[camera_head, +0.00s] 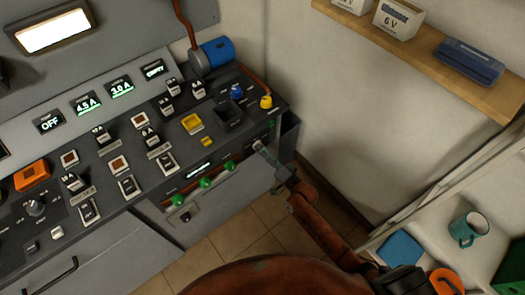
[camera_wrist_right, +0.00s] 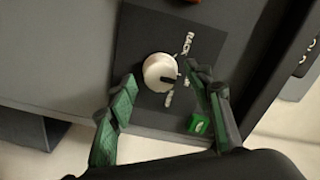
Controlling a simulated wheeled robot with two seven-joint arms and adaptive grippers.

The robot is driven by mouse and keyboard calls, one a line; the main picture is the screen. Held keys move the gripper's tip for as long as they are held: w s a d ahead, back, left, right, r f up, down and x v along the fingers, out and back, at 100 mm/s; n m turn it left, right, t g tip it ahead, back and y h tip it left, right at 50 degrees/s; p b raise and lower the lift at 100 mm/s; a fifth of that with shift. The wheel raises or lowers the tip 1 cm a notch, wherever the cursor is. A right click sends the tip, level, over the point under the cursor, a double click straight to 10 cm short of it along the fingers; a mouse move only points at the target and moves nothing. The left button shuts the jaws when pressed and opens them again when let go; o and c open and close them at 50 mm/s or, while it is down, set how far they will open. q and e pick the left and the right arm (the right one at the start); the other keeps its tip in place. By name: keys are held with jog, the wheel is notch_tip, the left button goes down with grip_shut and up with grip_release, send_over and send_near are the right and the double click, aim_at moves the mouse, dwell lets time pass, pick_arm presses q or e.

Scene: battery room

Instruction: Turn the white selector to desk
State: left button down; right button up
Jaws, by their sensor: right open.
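The white selector (camera_wrist_right: 158,70) is a round white knob with a dark pointer mark, on a dark plate in the right wrist view. The mark points right, between two white labels; the upper one looks like RACK, the lower is partly hidden. My right gripper (camera_wrist_right: 161,79) is open, its green-padded fingers on either side of the knob; I cannot tell whether they touch it. In the head view my right gripper (camera_head: 272,160) is at the right end of the console front, by the small pale selector (camera_head: 258,145). My left gripper is not in view.
The console (camera_head: 225,125) carries many switches and a row of green knobs (camera_head: 204,183) left of my right gripper. A shelf (camera_head: 430,55) is on the wall, and a white surface with a teal mug (camera_head: 468,230) is at right.

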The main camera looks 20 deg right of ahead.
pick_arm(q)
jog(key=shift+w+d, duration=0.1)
pick_arm(e)
jog(key=v, duration=1.1)
jog(key=shift+s, duration=0.2)
